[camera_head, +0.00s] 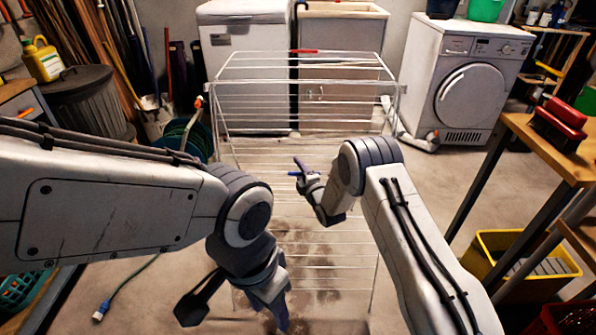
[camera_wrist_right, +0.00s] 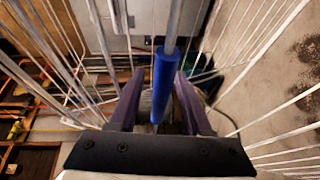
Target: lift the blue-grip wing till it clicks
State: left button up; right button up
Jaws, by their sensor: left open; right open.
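The white wire drying rack (camera_head: 310,98) stands in the middle of the head view. The blue grip (camera_wrist_right: 164,84) is a sleeve on a bar of the rack, large in the right wrist view. A small bit of blue (camera_head: 294,173) shows beside my right gripper (camera_head: 299,168) in the head view. In the wrist view the right gripper's two fingers (camera_wrist_right: 160,104) stand open, one on each side of the blue grip, with gaps visible. My left gripper (camera_head: 279,316) points down at the bottom of the head view, away from the blue grip; its tips are partly cut off.
A red grip (camera_head: 303,51) sits on the rack's far top bar. A white dryer (camera_head: 468,82) stands back right, a workbench (camera_head: 556,145) at right, and a yellow crate (camera_head: 490,240) below it. A hose reel (camera_head: 185,140) is left of the rack.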

jog(key=shift+w, duration=0.1)
grip_shut()
dwell(1.4)
